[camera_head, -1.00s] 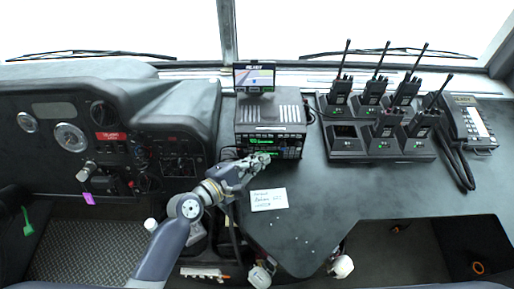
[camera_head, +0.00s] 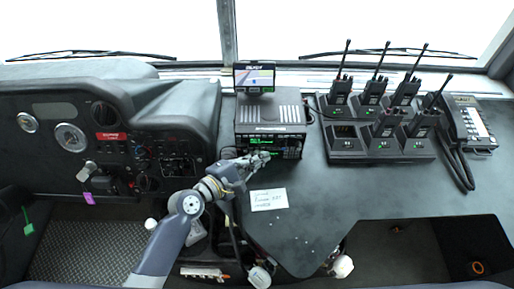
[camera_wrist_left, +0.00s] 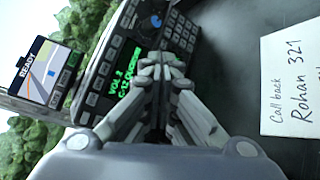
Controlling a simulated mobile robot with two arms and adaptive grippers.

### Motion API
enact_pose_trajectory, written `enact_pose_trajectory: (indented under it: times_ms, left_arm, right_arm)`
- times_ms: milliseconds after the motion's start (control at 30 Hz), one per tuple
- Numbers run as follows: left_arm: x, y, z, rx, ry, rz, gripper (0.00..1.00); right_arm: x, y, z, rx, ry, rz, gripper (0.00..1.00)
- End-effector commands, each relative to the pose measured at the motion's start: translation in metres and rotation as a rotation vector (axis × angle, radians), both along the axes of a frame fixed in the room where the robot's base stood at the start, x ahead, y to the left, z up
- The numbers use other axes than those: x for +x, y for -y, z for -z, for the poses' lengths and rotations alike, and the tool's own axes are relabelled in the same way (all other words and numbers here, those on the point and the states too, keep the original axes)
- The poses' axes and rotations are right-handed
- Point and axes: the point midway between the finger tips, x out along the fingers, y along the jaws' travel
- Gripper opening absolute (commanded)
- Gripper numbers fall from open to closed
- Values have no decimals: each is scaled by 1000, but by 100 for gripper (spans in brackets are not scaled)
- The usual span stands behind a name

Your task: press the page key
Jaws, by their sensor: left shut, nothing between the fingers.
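The radio unit (camera_head: 270,122) is a dark box with a ribbed top on the dash. Its front panel has a green-lit display, and the wrist view shows the display text (camera_wrist_left: 126,75) reading VOL 2 with a second line. Small keys (camera_wrist_left: 92,99) line the panel beside the display, and a keypad (camera_wrist_left: 181,32) lies beyond it. I cannot read which one is the page key. My left gripper (camera_head: 262,158) is shut and empty, its fingertips (camera_wrist_left: 162,66) at the radio's front panel, covering part of it. I cannot tell whether they touch a key. My right gripper is not in view.
A small map screen (camera_head: 254,76) reading READY stands behind the radio. A handwritten note (camera_head: 268,199) lies in front. A charger rack (camera_head: 382,155) with several handheld radios and a corded phone (camera_head: 470,125) stand to the right. The dashboard (camera_head: 100,130) is at left.

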Motion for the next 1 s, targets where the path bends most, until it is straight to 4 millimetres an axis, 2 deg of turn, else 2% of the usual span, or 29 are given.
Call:
enact_pose_trajectory:
  times_ms: [700, 1000]
  left_arm:
    - [5, 0, 0, 0, 0, 0, 0]
    - [-5, 0, -1, 0, -2, 1, 0]
  right_arm:
    - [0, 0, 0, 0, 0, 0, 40]
    - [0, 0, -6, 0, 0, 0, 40]
